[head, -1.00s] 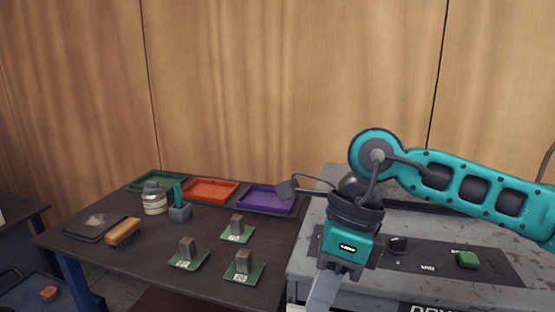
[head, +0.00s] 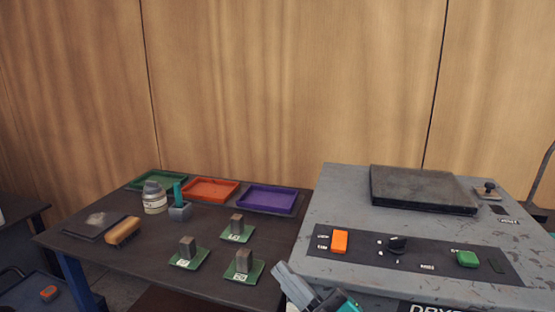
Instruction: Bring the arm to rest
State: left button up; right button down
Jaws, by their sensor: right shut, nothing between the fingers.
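My right gripper (head: 294,284) is at the bottom edge of the head view, low in front of the gap between the dark table and the grey machine. Its grey fingers are together with nothing between them. Only the fingers and a bit of the teal body show; the rest of the arm is below the frame. My left gripper is not in view.
The grey machine (head: 330,205) carries an orange switch (head: 339,241), a green button (head: 467,258) and a dark plate (head: 424,188). The dark table (head: 210,222) holds green, orange and purple trays (head: 268,198), a jar (head: 154,198), a brush (head: 123,231) and several metal blocks on green plates (head: 243,264).

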jog(key=s+d+f+m+h, duration=0.1)
jog(key=d+f+m+h, duration=0.45)
jog(key=f, duration=0.35)
jog(key=s+d+f+m+h, duration=0.2)
jog(key=d+f+m+h, duration=0.3)
jog(key=f, duration=0.3)
jog(key=s+d+f+m+g+h, duration=0.2)
jog(key=s+f, duration=0.3)
jog(key=f, duration=0.1)
jog(key=s+d+f+m+g+h, duration=0.2)
jog(key=s+d+f+m+g, duration=0.1)
jog(key=s+f, duration=0.2)
jog(key=shift+d+f, duration=0.25)
jog(key=shift+f, duration=0.5)
jog(key=shift+s+m, duration=0.1)
jog(key=shift+m, duration=0.15)
